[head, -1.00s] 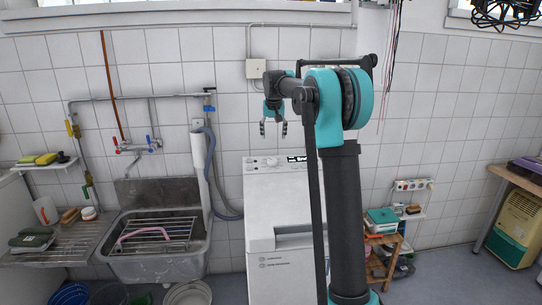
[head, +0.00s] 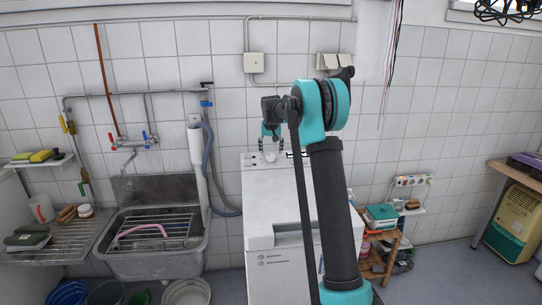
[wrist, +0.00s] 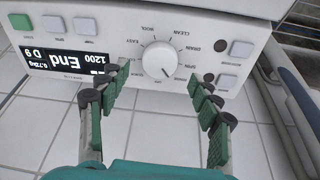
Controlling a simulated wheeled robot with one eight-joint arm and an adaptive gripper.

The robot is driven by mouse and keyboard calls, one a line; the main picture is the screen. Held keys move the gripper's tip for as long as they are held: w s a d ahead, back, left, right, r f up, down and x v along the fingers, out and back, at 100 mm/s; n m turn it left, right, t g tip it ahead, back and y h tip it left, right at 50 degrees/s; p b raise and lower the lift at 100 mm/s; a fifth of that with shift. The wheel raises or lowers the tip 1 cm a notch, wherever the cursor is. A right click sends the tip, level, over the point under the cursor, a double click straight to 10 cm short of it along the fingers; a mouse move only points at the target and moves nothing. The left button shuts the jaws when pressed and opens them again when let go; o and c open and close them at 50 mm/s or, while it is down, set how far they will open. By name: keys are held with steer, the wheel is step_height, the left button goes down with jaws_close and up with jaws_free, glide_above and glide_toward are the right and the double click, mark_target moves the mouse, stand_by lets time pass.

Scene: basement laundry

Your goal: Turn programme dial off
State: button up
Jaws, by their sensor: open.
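The washing machine's programme dial (wrist: 160,59) is a round white knob on the white control panel (wrist: 230,18), shown upside down in the wrist view. Printed programme names ring it, including wool, clean, drain and spin. A dark pointer mark sits on the knob's lower part in that view; the exact label it points at is hard to read. The lit display (wrist: 62,58) beside it reads "End" and "1200". My gripper (wrist: 163,80) is open, its two fingers spread to either side of the dial with no clear contact. In the head view my gripper (head: 272,147) hangs just above the panel of the white washing machine (head: 270,210).
Grey and green buttons (wrist: 53,24) flank the display, and more buttons (wrist: 241,49) lie beyond the dial. A hose (head: 211,175) and steel sink (head: 155,262) stand left of the machine. A wooden shelf unit (head: 378,255) is on the right. Tiled wall is close behind.

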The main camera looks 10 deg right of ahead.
mark_target(271, 156)
steer(key=shift+x, duration=1.95)
steer(key=shift+c, duration=0.3)
steer(key=c, duration=1.1)
steer(key=shift+m, duration=0.4)
steer(key=m, duration=0.3)
steer(key=shift+m+g+h, duration=0.3)
steer(key=shift+m, duration=1.7)
